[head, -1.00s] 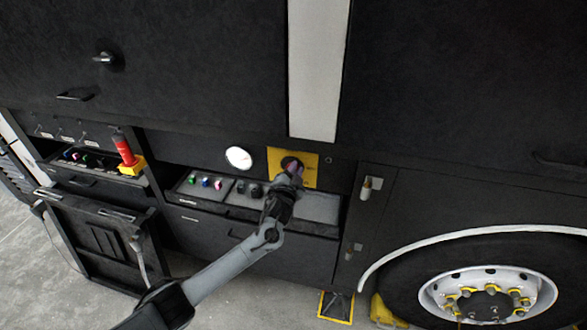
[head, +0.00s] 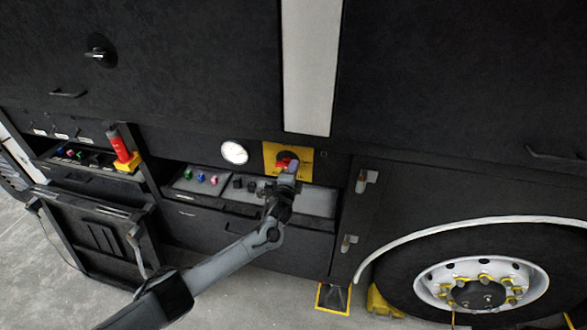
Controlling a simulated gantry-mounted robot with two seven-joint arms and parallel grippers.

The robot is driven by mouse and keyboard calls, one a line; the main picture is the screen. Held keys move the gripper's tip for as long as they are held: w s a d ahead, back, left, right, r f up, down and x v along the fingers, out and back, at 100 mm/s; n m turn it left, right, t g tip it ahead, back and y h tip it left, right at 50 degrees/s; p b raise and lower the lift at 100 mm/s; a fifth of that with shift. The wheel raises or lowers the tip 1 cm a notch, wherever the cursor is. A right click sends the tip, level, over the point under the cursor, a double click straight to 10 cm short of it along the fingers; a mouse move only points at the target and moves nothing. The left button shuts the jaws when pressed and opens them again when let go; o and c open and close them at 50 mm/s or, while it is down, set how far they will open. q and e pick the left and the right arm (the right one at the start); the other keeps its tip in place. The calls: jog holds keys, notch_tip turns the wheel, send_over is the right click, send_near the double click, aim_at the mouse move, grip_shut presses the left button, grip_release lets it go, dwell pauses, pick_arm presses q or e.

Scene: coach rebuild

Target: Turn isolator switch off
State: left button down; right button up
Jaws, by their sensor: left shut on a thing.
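The isolator switch is a red handle (head: 285,162) on a dark round base, set on a yellow plate (head: 306,165) in the black side panel of the coach. My left gripper (head: 287,168) reaches up to it from below and is shut on the red handle. The jaws hide the lower part of the handle, so its exact angle is hard to tell. My right gripper is not in view.
A white round gauge (head: 234,153) sits left of the plate. A red cylinder (head: 121,148) stands on a yellow block further left. A wheel (head: 481,285) is at lower right.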

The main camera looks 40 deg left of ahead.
pick_arm(q)
jog(key=shift+s+a+f, duration=0.1)
jog(key=shift+a+f, duration=0.15)
jog(key=shift+f, duration=0.1)
jog(key=c, duration=1.3)
grip_release()
jog(key=shift+c, duration=0.2)
jog(key=shift+o, duration=1.2)
jog(key=shift+r, duration=0.2)
jog(key=shift+d, duration=0.1)
jog(key=v, duration=1)
jog(key=shift+s, duration=0.35)
